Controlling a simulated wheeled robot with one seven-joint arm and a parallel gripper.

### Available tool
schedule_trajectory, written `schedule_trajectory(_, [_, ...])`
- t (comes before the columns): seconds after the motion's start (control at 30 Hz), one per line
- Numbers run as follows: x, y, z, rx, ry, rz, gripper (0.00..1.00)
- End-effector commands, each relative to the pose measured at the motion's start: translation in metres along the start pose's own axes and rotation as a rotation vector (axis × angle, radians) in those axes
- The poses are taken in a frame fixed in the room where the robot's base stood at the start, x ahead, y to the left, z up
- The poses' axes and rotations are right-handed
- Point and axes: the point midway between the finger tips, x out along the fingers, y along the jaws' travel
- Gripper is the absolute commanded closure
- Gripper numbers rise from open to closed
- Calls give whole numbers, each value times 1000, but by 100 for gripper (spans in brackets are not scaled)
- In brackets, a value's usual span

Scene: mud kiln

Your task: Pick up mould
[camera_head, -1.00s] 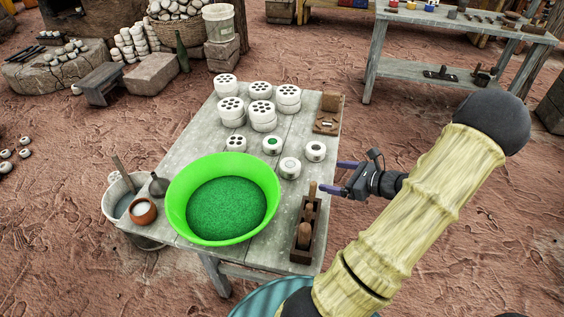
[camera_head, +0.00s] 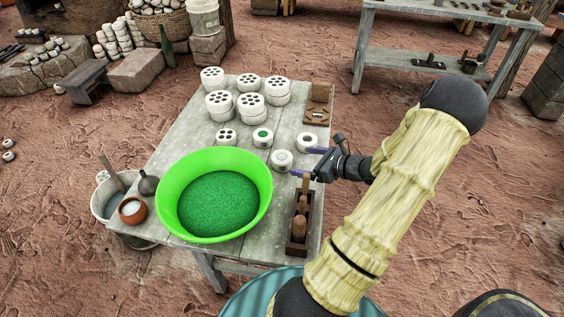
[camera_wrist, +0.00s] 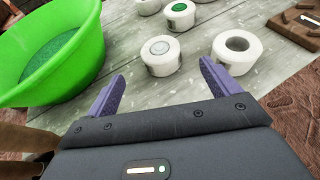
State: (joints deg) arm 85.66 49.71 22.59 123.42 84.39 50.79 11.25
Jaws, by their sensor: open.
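Several small round white moulds stand on the table (camera_head: 170,137). The one with a pale grey disc in its top (camera_head: 281,160) is nearest my gripper (camera_head: 301,161). In the wrist view this mould (camera_wrist: 160,60) lies just ahead of the fingertips, in line with the gap between them. My gripper is open and empty, its purple fingers pointing left. A mould with an open hollow (camera_wrist: 237,50) stands just beyond the right fingertip. A mould with a green top (camera_wrist: 180,15) stands farther back, and one with several holes (camera_head: 227,137) is left of it.
A wide green bowl of green grains (camera_head: 167,204) stands left of the gripper. A dark wooden tool holder (camera_head: 300,236) stands close in front. Stacked white pieces (camera_head: 250,105) and a wooden board (camera_head: 319,93) are at the back. Bare planks lie between them.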

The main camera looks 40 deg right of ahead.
Motion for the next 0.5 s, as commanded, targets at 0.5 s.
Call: schedule_trajectory(0.5, [52, 0, 0, 0, 1, -1, 12])
